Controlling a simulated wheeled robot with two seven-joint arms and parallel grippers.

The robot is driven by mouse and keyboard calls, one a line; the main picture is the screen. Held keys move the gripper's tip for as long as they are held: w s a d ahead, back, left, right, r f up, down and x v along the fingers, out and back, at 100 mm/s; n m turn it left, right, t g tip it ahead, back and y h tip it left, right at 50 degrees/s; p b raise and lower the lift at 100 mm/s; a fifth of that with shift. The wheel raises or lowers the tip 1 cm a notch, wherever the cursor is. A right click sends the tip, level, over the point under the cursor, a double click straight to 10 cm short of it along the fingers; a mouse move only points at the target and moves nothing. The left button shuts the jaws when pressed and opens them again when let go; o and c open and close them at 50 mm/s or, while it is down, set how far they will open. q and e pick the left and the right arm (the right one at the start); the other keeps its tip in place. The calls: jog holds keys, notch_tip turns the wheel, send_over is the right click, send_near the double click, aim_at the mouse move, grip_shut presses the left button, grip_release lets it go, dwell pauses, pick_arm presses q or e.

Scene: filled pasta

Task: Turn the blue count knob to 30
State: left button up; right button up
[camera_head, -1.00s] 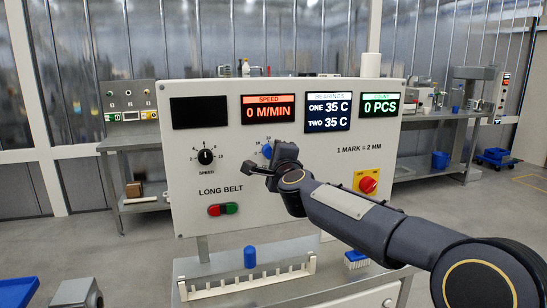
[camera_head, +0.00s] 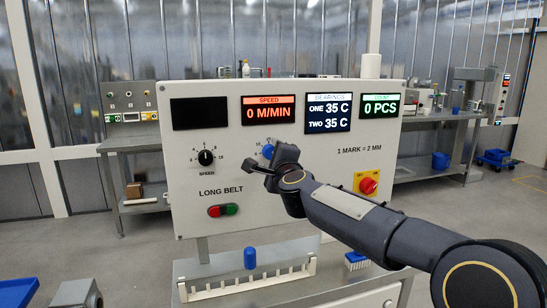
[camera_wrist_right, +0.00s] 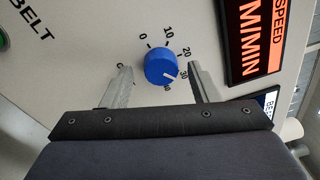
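The blue count knob (camera_wrist_right: 160,66) sits on the white control panel, with marks from 0 to 40 around it. In the head view the knob (camera_head: 268,150) is partly hidden by my right gripper (camera_head: 264,167). In the right wrist view my right gripper (camera_wrist_right: 163,84) is open, one finger on each side of the knob, with gaps showing. The count display (camera_head: 380,105) reads 0 PCS. My left gripper is not in view.
The panel (camera_head: 330,180) also has a black speed knob (camera_head: 206,157), red and green buttons (camera_head: 222,210), and a red switch on yellow (camera_head: 367,184). Below stand a white toothed rail (camera_head: 250,283) and a blue cylinder (camera_head: 250,257). The speed display (camera_head: 268,109) reads 0 M/MIN.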

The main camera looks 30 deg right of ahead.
jog(key=v, duration=0.7)
jog(key=shift+s, duration=0.4)
jog(key=shift+a, duration=0.1)
jog(key=s+a+f+n+g+y, duration=0.4)
jog(key=s+a+f+n+y, duration=0.5)
jog(key=s+a+f+n, duration=0.5)
jog(key=s+f+n+g, duration=0.8)
jog(key=s+f+n, duration=0.1)
jog(key=s+f, duration=0.55)
notch_tip(320, 180, up, 16)
jog(key=s+p, duration=0.1)
jog(key=p, duration=1.4)
jog(key=shift+s+a+f+p, duration=0.15)
jog(key=shift+s+a+p, duration=0.05)
jog(key=shift+a+p, duration=0.1)
